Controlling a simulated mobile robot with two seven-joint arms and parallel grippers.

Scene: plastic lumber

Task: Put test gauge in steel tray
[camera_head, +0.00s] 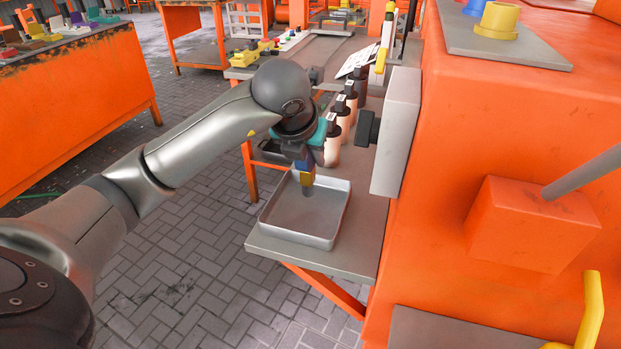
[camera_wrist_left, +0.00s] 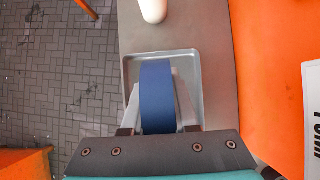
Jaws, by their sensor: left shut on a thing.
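The test gauge appears to be the blue piece (camera_head: 305,163) in my left gripper (camera_head: 302,158), with a yellow part and a grey tip below it in the head view. The blue part also shows in the left wrist view (camera_wrist_left: 157,95), between the grey fingers. My left gripper is shut on it and points down over the steel tray (camera_head: 335,229). The shallow, square tray also shows in the wrist view (camera_wrist_left: 195,62). The gauge hangs over the back part of the tray; I cannot tell whether its tip touches the floor. My right gripper is not in view.
The tray stands near the front end of a narrow grey bench (camera_head: 330,258). Several pale bottles with dark caps (camera_head: 333,145) line the bench behind it. An orange machine (camera_head: 480,150) with a grey box (camera_head: 396,130) bounds the right side.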

